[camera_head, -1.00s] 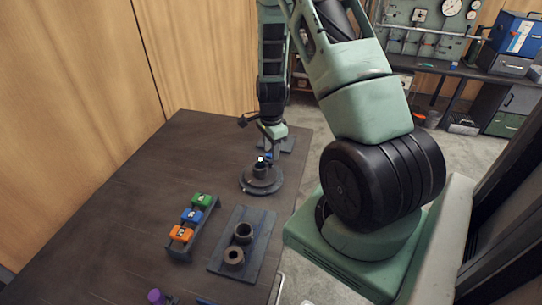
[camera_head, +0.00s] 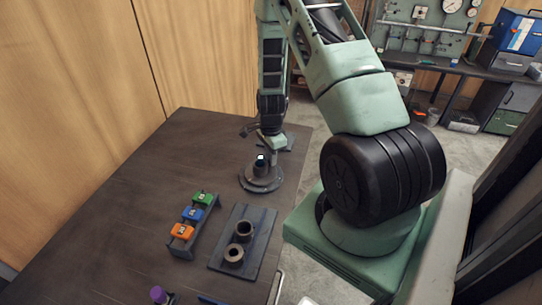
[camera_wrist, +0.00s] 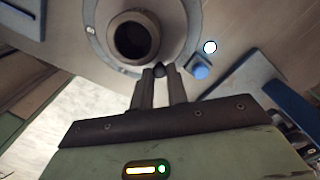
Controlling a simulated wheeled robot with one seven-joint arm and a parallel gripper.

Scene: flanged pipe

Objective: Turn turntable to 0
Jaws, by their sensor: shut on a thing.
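The turntable (camera_head: 261,186) is a dark round disc on the table with a short upright pipe (camera_head: 260,167) at its middle. In the wrist view the turntable (camera_wrist: 93,45) shows as a grey ring with small marks, too small to read surely, around the open pipe (camera_wrist: 134,38). My gripper (camera_head: 275,153) is low at the turntable's far right edge. In the wrist view my gripper (camera_wrist: 160,77) is shut on a small dark knob (camera_wrist: 160,70) at the rim. A blue block (camera_wrist: 200,70) and a round white light (camera_wrist: 210,47) sit right of the rim.
A dark plate (camera_head: 253,217) with two flanged pipe pieces lies in front of the turntable. Left of it is a rack (camera_head: 185,248) with green, blue and orange blocks. A purple-topped item (camera_head: 158,294) is at the near edge. The table's left side is clear.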

